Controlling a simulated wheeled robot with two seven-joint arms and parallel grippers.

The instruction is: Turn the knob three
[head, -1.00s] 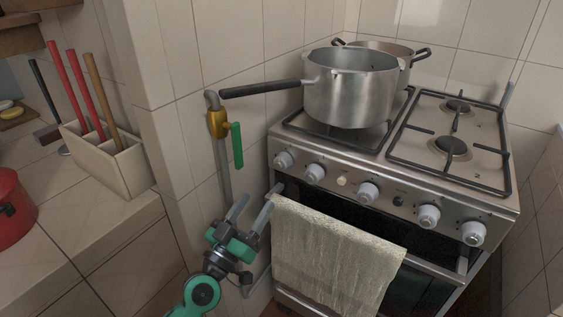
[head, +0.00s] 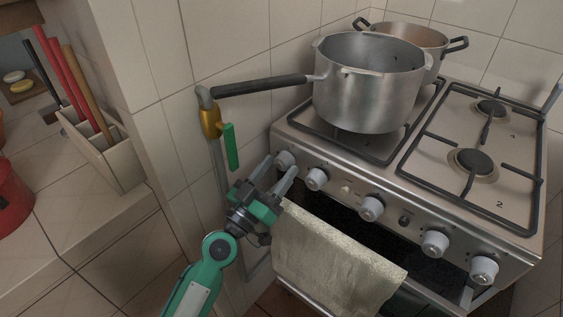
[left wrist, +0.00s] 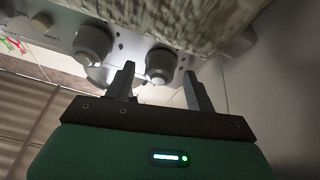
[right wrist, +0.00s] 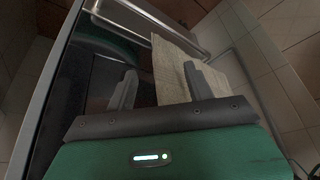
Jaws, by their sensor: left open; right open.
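A row of light grey knobs runs along the stove front: the leftmost (head: 286,161), the second (head: 316,178), a middle one (head: 370,207) and two on the right (head: 434,243) (head: 484,269). I cannot read which is marked three. My left gripper (head: 279,168) is open at the leftmost knob. In the left wrist view its fingers (left wrist: 158,72) stand apart with one knob (left wrist: 160,63) between and beyond them, and contact cannot be told; another knob (left wrist: 92,42) is left of them. My right gripper (right wrist: 160,72) is open and empty, facing the oven front, outside the head view.
A cloth (head: 335,262) hangs on the oven handle just below my left gripper. A long-handled pot (head: 368,88) and a second pot (head: 413,40) stand on the stove. A pipe with a green-handled valve (head: 230,147) is on the wall at left.

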